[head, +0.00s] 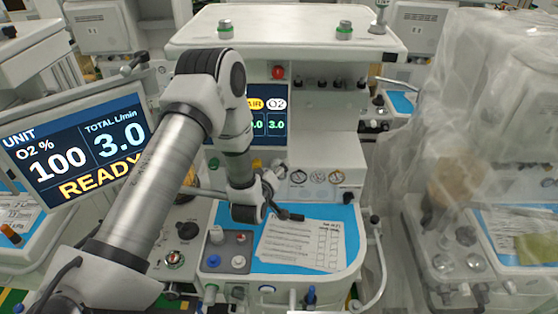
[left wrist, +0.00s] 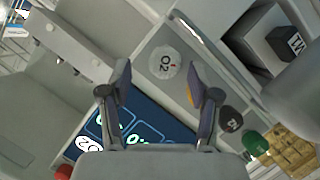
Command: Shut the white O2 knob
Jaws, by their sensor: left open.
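The white O2 knob (left wrist: 165,64) shows in the left wrist view as a round white cap marked "O2" on a grey panel. My left gripper (left wrist: 158,84) is open, with one finger on each side of the picture and the knob showing between and just beyond the fingertips. No contact with the knob is visible. In the head view my left gripper (head: 272,178) is small and partly hidden by its wrist, just below the machine's screen. I cannot make out the O2 knob clearly there.
A yellow knob (left wrist: 192,95) and a dark knob (left wrist: 230,118) lie close to the right finger. The screen (left wrist: 135,128) is behind the fingers. In the head view a paper sheet (head: 302,245) lies on the blue worktop. A tilted monitor (head: 75,145) stands left.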

